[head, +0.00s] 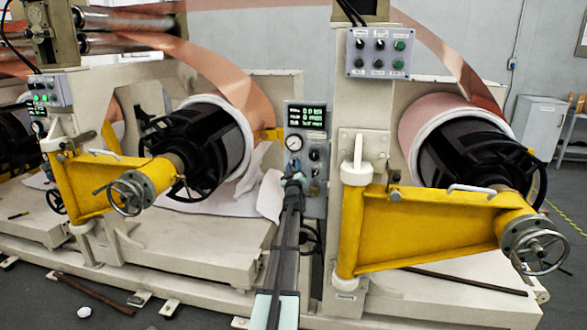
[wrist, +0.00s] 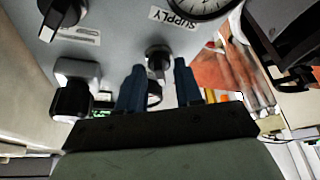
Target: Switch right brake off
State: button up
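The grey control panel (head: 306,170) stands upright in the middle of the head view, with a display, a gauge and dark knobs. In the wrist view, its face (wrist: 115,45) carries a black knob (wrist: 62,12) at upper left and a dark rotary knob (wrist: 158,54) near the middle. My gripper (wrist: 159,72) is open, its two blue fingers apart. The middle knob appears between the fingertips, with no visible contact. In the head view, my gripper (head: 293,184) is at the panel's lower left and hides part of it. I cannot tell which knob is the right brake; the small labels are unreadable.
A round gauge (wrist: 198,5) labelled SUPPLY is above the fingers. A black protruding knob (wrist: 72,100) is close to the left finger. Yellow swing arms (head: 430,232) with handwheels flank the panel. A button box (head: 382,53) is at upper right.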

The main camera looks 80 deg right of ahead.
grip_shut()
dwell(0.3)
jog(key=shift+m, duration=0.5)
jog(key=m+g, duration=0.2)
jog(key=m, duration=0.2)
jog(key=m+g+h, duration=0.1)
jog(key=m+g, duration=0.2)
jog(key=m, duration=0.1)
jog(key=shift+w, duration=0.2)
jog(key=m+g, duration=0.2)
jog(key=m, duration=0.2)
jog(key=m+g+y, duration=0.1)
jog(key=m, duration=0.3)
jog(key=shift+w+g, duration=0.1)
jog(key=shift+g, duration=0.3)
jog(key=shift+m, duration=0.4)
grip_release()
